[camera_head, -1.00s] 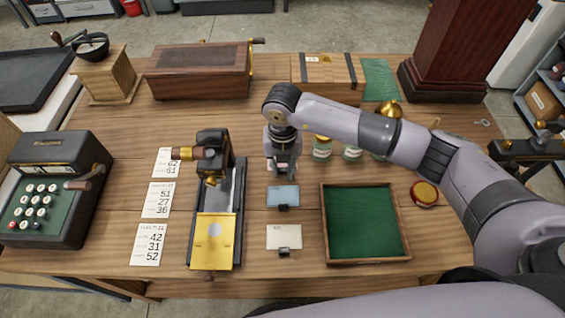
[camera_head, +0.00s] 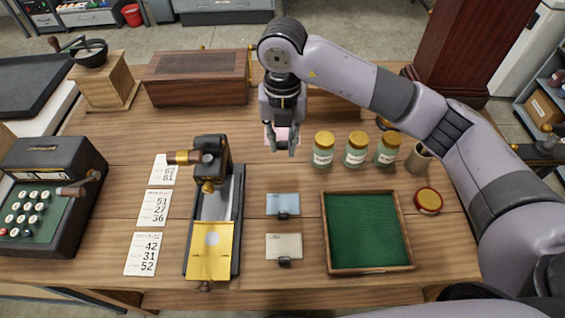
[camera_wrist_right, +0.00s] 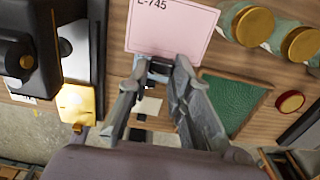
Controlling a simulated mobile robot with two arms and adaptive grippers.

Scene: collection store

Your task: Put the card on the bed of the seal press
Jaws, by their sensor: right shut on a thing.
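A pink card (camera_wrist_right: 172,25) marked "E-745" is held upright by my right gripper (camera_wrist_right: 158,68), which is shut on its lower edge. In the head view, the pink card (camera_head: 271,134) shows as slivers behind the fingers of my right gripper (camera_head: 281,150), above the table behind the blue card. The seal press (camera_head: 211,162) stands left of the gripper, with a black head, a wooden-ended handle and a grey slide. Its yellow plate (camera_head: 211,258) at the front bears a pale round spot. The card is apart from the press. My left gripper is not in view.
A blue card (camera_head: 283,203) and a cream card (camera_head: 284,245), each with a black clip, lie right of the press. A green-lined tray (camera_head: 365,230) is further right. Jars (camera_head: 355,150) stand behind it. Number sheets (camera_head: 143,254) lie left of the press.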

